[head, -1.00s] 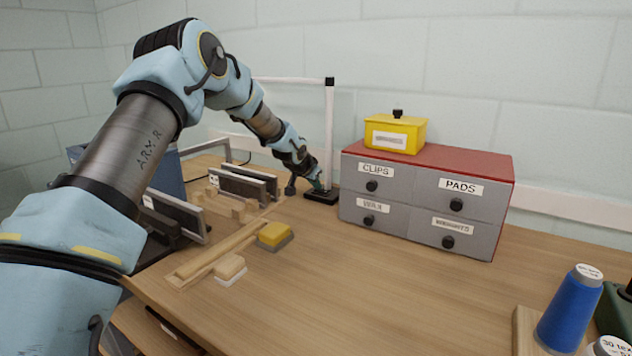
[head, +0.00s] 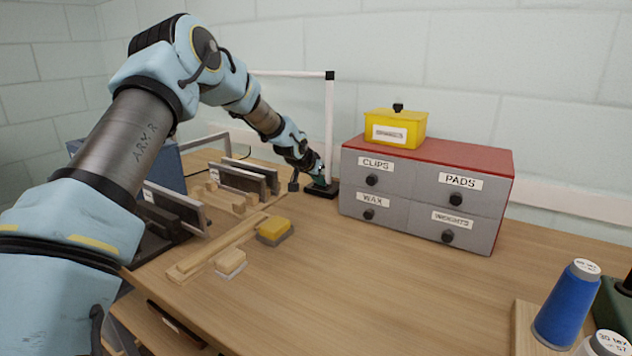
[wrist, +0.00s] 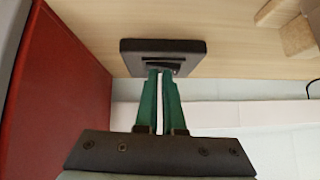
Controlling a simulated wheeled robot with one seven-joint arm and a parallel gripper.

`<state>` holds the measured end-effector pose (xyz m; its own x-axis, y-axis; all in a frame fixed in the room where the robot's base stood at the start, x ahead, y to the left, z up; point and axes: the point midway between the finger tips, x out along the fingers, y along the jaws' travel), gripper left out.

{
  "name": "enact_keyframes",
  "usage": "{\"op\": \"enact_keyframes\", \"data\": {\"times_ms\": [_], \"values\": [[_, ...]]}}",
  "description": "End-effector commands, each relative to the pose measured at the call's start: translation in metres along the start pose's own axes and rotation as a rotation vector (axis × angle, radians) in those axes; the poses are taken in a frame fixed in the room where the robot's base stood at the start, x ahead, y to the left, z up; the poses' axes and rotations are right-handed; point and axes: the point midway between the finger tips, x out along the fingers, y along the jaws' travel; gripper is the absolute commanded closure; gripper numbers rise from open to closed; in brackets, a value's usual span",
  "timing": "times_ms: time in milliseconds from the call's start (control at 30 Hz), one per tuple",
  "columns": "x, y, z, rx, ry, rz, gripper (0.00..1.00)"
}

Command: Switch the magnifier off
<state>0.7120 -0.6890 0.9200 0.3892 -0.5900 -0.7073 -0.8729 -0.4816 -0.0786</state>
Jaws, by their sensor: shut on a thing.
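The magnifier stands at the back of the bench, with a white post (head: 330,125), a white top arm and a black base (head: 331,192). In the wrist view its square black base (wrist: 190,46) has a dark raised switch (wrist: 160,64) on top. My gripper (head: 319,182) is low at the base, beside the foot of the post. In the wrist view its green fingers (wrist: 161,76) are close together with their tips at the switch. They are shut on part of the magnifier; whether switch or post I cannot tell. A white strip shows between them.
A grey drawer cabinet (head: 415,220) with a red top stands close right of the base, a yellow box (head: 396,129) on it. A blue cone (head: 567,305) is at front right. The middle bench is clear.

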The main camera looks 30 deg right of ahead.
Motion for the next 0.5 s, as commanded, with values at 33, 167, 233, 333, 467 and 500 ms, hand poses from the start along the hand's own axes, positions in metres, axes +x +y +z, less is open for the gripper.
{"op": "enact_keyframes", "data": {"times_ms": [33, 167, 233, 333, 467, 500], "values": [[0.001, 0.003, 0.003, 0.000, -0.004, 0.003, 1.00], [0.001, 0.003, 0.002, 0.000, -0.004, 0.003, 1.00], [0.001, 0.003, 0.002, -0.001, -0.004, 0.002, 1.00], [0.000, 0.003, 0.001, 0.000, -0.003, 0.002, 1.00], [-0.007, 0.004, -0.007, 0.000, -0.002, 0.001, 1.00], [-0.011, 0.005, -0.011, 0.000, -0.001, 0.001, 1.00]]}}
